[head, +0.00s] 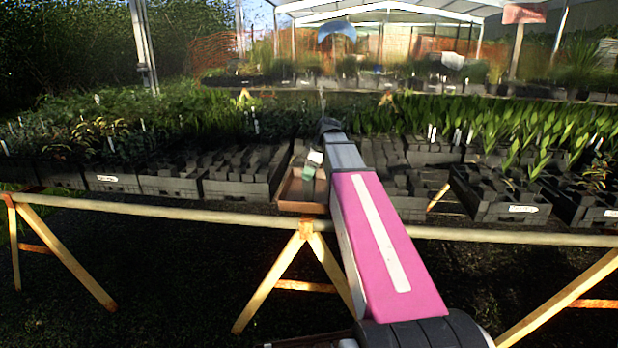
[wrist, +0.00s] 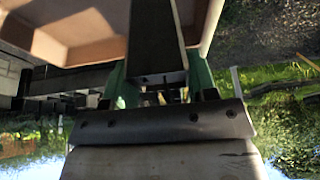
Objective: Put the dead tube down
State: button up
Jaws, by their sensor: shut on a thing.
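My gripper (wrist: 157,75) is shut on a dark, square-sided tube (wrist: 156,38), with a green finger on each side of it. The tube stands out past the fingertips, and its top and any plant in it do not show. A tan tray (wrist: 65,40) fills the upper left of the wrist view. In the head view, my gripper (head: 309,172) is over the tan tray (head: 302,208) at the front of the bench. The held tube cannot be made out there. I cannot tell whether the tube touches the tray floor.
Black crates of tubes (head: 240,188) stand to the left of the tray, and more crates (head: 500,200) stand to the right. Rows of green plants (head: 530,120) fill the bench behind. The bench's front rail (head: 150,207) runs across on yellow trestle legs.

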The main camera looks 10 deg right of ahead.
jog(key=shift+f, duration=1.1)
jog(key=o, duration=1.3)
jog(key=shift+f, duration=0.1)
jog(key=shift+c, duration=0.2)
jog(key=v, duration=1.2)
